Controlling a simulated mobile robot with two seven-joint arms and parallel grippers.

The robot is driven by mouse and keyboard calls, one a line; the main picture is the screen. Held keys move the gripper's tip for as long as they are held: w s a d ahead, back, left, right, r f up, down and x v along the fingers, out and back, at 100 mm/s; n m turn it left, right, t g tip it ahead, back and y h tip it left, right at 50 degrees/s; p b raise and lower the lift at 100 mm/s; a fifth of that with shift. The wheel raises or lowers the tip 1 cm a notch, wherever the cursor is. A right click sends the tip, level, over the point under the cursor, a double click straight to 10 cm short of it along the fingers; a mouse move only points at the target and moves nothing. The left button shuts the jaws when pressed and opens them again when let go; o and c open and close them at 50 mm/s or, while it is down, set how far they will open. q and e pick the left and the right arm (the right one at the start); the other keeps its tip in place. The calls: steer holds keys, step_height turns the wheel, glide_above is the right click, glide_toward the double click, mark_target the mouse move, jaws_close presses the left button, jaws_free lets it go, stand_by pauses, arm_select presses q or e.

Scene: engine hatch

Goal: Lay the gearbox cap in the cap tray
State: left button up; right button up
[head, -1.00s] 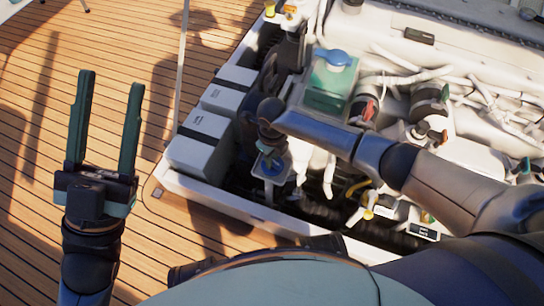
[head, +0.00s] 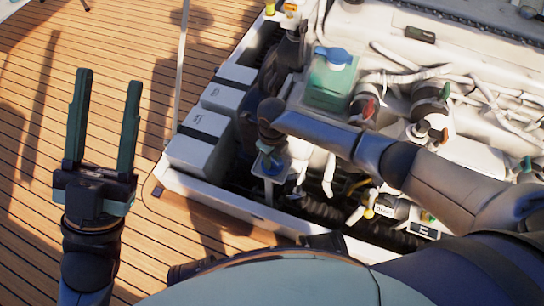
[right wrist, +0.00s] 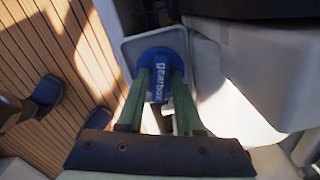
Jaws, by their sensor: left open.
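The gearbox cap (right wrist: 159,62) is a round blue cap with a raised, labelled grip. My right gripper (right wrist: 161,80) is shut on that grip, one green finger on each side. The cap is over the small light-grey square cap tray (right wrist: 130,48); whether its underside touches the tray floor I cannot tell. In the head view the cap (head: 271,167) is a small blue patch below my right gripper (head: 270,150), mostly hidden by the hand. My left gripper (head: 103,120) is open and empty above the deck, away from the cap.
Grey boxes (head: 200,140) stand in a row left of the tray. A teal tank with a blue lid (head: 330,80), hoses and engine parts crowd the bay behind and right. The wooden deck (head: 40,130) at left is clear.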

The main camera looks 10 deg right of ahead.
steer(key=shift+o, duration=1.4)
step_height(320, 180, up, 12)
steer(key=p, duration=0.6)
steer(key=shift+r, duration=0.25)
